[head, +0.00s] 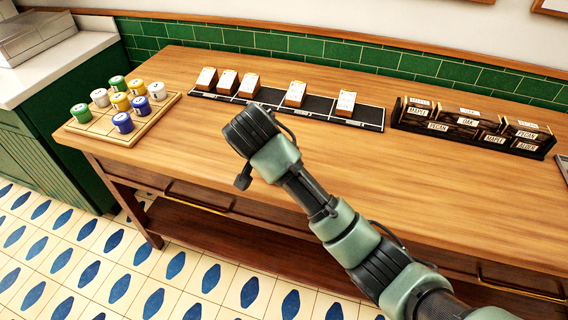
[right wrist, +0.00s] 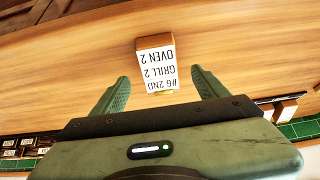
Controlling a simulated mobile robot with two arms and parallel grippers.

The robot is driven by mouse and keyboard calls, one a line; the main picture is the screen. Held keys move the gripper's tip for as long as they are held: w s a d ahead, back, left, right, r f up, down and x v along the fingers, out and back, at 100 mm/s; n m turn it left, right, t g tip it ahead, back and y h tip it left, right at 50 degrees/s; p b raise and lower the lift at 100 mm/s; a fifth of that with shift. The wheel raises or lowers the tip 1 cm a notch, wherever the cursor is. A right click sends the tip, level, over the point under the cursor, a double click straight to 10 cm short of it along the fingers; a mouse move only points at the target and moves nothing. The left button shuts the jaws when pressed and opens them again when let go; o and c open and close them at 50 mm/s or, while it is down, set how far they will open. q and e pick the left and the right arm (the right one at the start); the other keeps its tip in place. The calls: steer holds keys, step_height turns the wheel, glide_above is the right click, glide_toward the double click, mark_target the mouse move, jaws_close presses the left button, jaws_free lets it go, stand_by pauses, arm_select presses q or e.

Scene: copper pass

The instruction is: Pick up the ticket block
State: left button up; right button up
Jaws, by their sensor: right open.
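A ticket block (right wrist: 156,65) stands on the bare wooden tabletop in the right wrist view. It has an orange-brown top and a white face printed "#6 2ND GRILL 2 OVEN 2", seen upside down. My right gripper (right wrist: 158,74) is open, with one green finger to each side of the block and gaps between. I cannot tell how deep the fingers reach around it. In the head view my right arm comes in from the lower right over the counter, and I cannot make out this block there. My left gripper is not in view.
Several similar ticket blocks (head: 296,94) stand on a black rail (head: 272,97) along the back of the counter (head: 200,150). A dark rack (head: 470,128) of labelled boxes is at right. A wooden board (head: 95,131) with coloured pots (head: 123,123) is at left.

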steer(key=x, duration=0.4)
steer(key=shift+p, duration=0.4)
steer(key=shift+x, duration=0.8)
steer(key=c, duration=1.5)
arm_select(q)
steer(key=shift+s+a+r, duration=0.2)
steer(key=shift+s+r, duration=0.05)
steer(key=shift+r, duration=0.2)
arm_select(e)
steer(key=shift+r, duration=0.1)
steer(key=shift+c, duration=0.3)
